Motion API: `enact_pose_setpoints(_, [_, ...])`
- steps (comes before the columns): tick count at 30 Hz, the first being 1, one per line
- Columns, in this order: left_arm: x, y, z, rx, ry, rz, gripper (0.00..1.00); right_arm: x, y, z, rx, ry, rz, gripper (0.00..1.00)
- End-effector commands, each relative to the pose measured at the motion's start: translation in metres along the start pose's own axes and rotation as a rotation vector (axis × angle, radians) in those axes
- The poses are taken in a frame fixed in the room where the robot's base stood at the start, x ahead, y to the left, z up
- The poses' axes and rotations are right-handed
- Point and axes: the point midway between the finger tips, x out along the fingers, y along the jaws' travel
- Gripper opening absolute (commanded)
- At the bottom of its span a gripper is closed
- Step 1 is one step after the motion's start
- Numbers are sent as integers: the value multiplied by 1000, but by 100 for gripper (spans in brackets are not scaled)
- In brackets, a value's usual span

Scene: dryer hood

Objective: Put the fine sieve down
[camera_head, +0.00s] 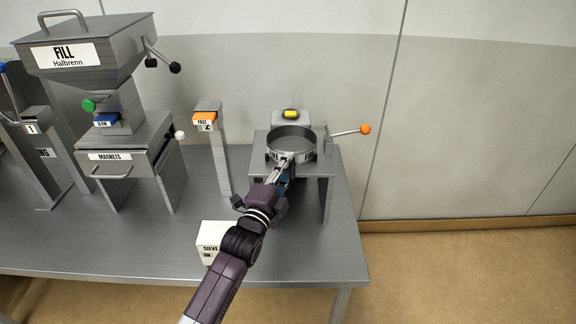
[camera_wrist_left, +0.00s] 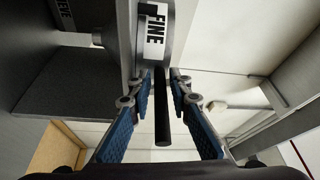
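The fine sieve (camera_head: 291,140) is a round grey metal ring at the top of the small metal stand (camera_head: 330,170) on the right of the table. Its FINE label (camera_wrist_left: 155,30) faces my wrist in the left wrist view. My left gripper (camera_head: 283,167) reaches the sieve's near side. My right gripper is not in view.
A lever with an orange knob (camera_head: 365,129) sticks out right of the stand. A yellow button (camera_head: 291,114) is behind the sieve. A post with an orange top (camera_head: 205,118) and the FILL hopper (camera_head: 85,50) stand left. A white SIEVE box (camera_head: 212,236) sits near the table's front.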

Motion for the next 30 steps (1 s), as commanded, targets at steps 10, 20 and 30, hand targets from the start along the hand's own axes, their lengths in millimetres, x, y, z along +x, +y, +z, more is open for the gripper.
enact_pose_setpoints(10, [-26,-1,0,0,0,1,18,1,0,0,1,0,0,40])
enact_pose_setpoints(20, [-92,-1,0,1,0,2,18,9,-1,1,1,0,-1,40])
enact_pose_setpoints(30, [-120,-3,0,-1,0,0,18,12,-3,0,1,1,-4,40])
